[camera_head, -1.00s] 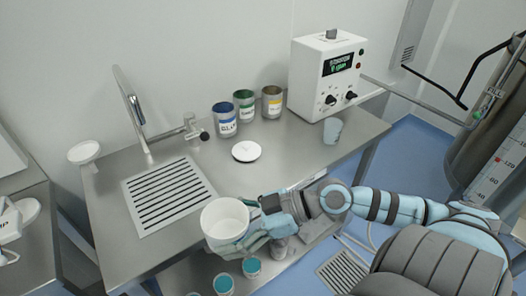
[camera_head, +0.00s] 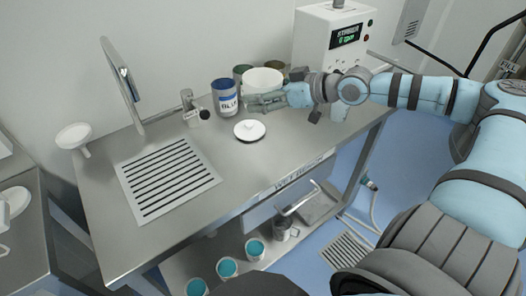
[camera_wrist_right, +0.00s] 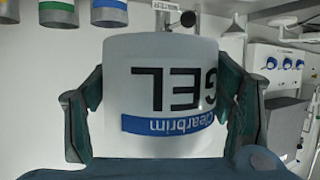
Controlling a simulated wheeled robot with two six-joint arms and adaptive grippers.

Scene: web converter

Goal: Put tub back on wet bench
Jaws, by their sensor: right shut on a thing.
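The white tub (camera_head: 262,80) is in my right gripper (camera_head: 266,100), above the back of the steel wet bench (camera_head: 250,170) in the head view. In the right wrist view the tub (camera_wrist_right: 165,85) fills the space between the two fingers, and its label reads "GEL" and "Clearbrim" upside down. The right gripper (camera_wrist_right: 160,115) is shut on the tub's sides. In the head view the tub partly hides the cans behind it. Whether its base touches the bench is hidden. My left gripper is not in view.
A blue-labelled can (camera_head: 225,98) stands left of the tub, and a green one (camera_head: 241,72) is partly hidden behind. A white lid (camera_head: 249,130) lies in front. A white control box (camera_head: 330,45) stands at right. The drain grate (camera_head: 168,178) and front bench are clear.

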